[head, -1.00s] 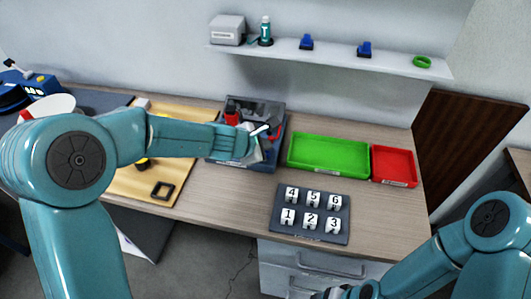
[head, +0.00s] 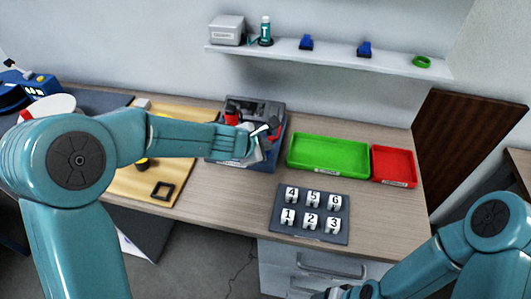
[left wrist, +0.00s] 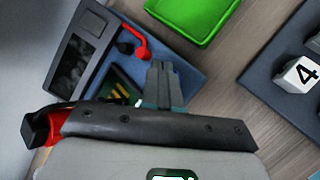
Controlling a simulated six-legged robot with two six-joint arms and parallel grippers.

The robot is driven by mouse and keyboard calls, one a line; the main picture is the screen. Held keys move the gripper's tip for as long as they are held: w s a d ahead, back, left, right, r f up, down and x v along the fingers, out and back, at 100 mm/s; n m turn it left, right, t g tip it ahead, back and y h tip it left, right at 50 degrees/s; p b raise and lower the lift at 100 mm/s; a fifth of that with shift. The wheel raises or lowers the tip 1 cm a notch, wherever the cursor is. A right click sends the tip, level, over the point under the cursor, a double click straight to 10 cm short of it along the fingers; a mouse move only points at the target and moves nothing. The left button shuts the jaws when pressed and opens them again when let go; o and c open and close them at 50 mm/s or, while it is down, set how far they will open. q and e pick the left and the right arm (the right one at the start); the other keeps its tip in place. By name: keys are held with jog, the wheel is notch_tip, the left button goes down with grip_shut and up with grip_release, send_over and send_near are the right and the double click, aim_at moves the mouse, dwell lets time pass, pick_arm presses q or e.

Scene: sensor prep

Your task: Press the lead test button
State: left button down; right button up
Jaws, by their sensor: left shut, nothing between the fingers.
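The blue-based test unit (head: 213,152) stands on the desk behind my left forearm, with a grey and black top. In the left wrist view the unit (left wrist: 205,82) shows a dark panel, a red lead (left wrist: 140,45), a black round part (left wrist: 125,47) and a small dark display with yellow marks (left wrist: 117,90). I cannot tell which part is the lead test button. My left gripper (head: 272,127) is shut and empty over the unit's right part. Its fingertips (left wrist: 163,68) appear above the blue base; contact cannot be told. My right gripper's fingers are out of view.
A green tray (head: 328,166) and a red tray (head: 394,181) lie right of the unit. A dark rack with numbered white blocks (head: 310,239) sits at the front. A shelf (head: 335,56) runs above. Bare desk (head: 225,202) lies in front of the unit.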

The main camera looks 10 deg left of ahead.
pick_arm(q)
jog(key=shift+f, duration=0.1)
jog(key=shift+f+b, duration=0.35)
jog(key=shift+b, duration=0.05)
jog(key=shift+f+b, duration=0.45)
dwell(0.7)
jog(key=shift+r+p, duration=0.9)
notch_tip(320, 180, up, 5)
jog(key=p, duration=0.5)
dwell(0.7)
